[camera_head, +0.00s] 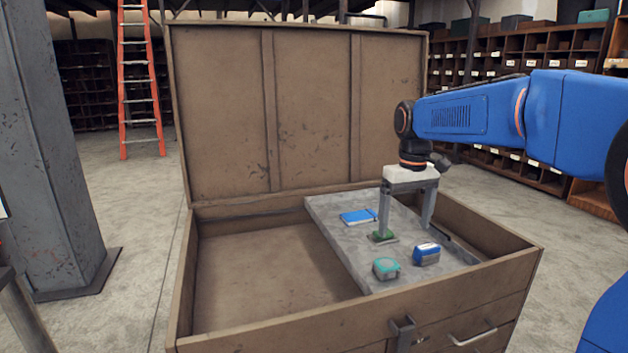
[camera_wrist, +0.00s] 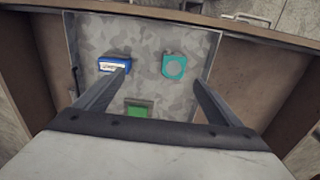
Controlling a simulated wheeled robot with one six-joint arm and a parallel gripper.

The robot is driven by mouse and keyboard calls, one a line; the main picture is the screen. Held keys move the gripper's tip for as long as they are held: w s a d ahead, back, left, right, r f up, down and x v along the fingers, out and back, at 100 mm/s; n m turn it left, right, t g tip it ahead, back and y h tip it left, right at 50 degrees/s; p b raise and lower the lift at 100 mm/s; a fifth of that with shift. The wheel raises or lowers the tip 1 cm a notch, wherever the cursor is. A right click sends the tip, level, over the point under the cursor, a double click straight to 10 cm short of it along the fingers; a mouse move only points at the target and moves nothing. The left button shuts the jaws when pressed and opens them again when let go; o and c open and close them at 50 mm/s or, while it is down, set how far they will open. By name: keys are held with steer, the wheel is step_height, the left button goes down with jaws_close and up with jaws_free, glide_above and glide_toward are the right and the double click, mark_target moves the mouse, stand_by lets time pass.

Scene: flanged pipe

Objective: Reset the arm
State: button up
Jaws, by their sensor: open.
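My gripper (camera_head: 405,232) hangs from my blue arm over a grey board inside a large open wooden chest. Its two fingers are wide apart and point down, with nothing held between them. In the wrist view my gripper (camera_wrist: 158,75) spans the board, with its fingers left and right. A green block (camera_head: 383,236) lies on the board by the left finger in the head view. The green block also shows low between the fingers in the wrist view (camera_wrist: 138,110), partly cut off by the gripper body.
The grey board (camera_head: 335,222) also bears a blue notebook (camera_head: 358,217), a teal round item (camera_head: 386,268) and a blue box-shaped item (camera_head: 426,253). The chest (camera_head: 240,318) has raised walls and an upright lid (camera_head: 315,110). Its left part is empty. A grey column (camera_head: 52,150) stands left.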

steer(key=s+d+f+m+t, duration=0.1)
steer(key=s+d+f, duration=0.1)
steer(key=s, duration=0.8)
steer(key=s+d+f+m+t, duration=0.1)
steer(key=s+f, duration=0.4)
steer(key=s, duration=0.6)
steer(key=s+d+f+m+t, duration=0.1)
steer(key=s+d+f+t, duration=0.1)
steer(key=s, duration=0.8)
steer(key=shift+s+d+f+t, duration=0.15)
steer(key=shift+d+f+t, duration=0.15)
steer(key=shift+d+f, duration=0.6)
steer(key=shift+a+f, duration=0.25)
steer(key=shift+a, duration=0.05)
